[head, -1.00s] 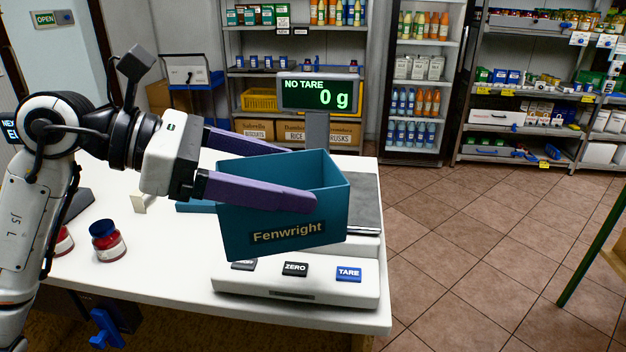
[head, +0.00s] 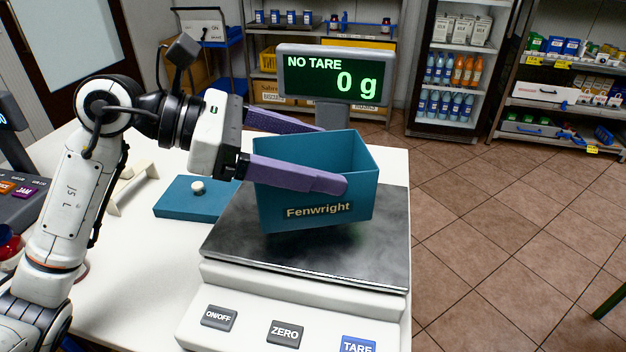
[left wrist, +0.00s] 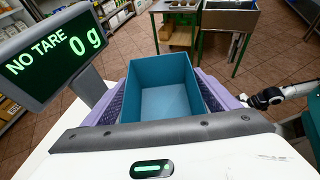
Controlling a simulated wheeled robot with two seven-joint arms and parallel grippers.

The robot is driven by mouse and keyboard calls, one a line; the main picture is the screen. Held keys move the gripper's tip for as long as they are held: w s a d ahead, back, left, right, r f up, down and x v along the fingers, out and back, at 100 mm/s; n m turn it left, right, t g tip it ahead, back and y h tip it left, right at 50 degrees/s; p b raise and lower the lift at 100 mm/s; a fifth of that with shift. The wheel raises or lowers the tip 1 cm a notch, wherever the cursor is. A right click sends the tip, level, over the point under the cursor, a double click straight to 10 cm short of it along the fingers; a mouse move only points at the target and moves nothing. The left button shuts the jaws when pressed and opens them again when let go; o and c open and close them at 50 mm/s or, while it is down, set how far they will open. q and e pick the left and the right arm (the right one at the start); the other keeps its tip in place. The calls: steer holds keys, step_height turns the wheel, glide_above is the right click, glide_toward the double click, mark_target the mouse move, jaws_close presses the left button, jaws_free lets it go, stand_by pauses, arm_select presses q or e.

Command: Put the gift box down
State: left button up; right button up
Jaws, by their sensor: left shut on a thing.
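The gift box (head: 312,218) is a teal, open-topped box marked "Fenwright". It is upright and looks empty inside in the left wrist view (left wrist: 165,102). My left gripper (head: 335,157) is shut on it, with one purple finger along each of two opposite sides. The box is over the dark plate of the scale (head: 235,232), with a shadow under it. It seems just above the plate, and the display (head: 335,78) reads 0 g. A teal lid with a white knob (head: 172,208) lies on the counter left of the scale. My right gripper does not show.
The scale's front has ON/OFF, ZERO and TARE keys (head: 285,333). A wooden stand (head: 130,188) and red jars (head: 10,245) are on the counter to the left. Shelves and a drinks fridge (head: 455,75) stand behind. Tiled floor is open to the right.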

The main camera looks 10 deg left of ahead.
arm_select(q)
step_height(320, 180, down, 4)
steer(key=shift+f, duration=0.15)
steer(key=shift+w+f, duration=0.1)
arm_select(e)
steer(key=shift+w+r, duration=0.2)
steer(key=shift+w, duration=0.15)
arm_select(q)
steer(key=shift+f, duration=0.1)
steer(key=shift+f, duration=0.2)
steer(key=o, duration=1.3)
steer(key=shift+r, duration=0.1)
steer(key=shift+o, duration=0.2)
steer(key=shift+r, duration=0.2)
steer(key=b+v, duration=0.2)
steer(key=v, duration=1)
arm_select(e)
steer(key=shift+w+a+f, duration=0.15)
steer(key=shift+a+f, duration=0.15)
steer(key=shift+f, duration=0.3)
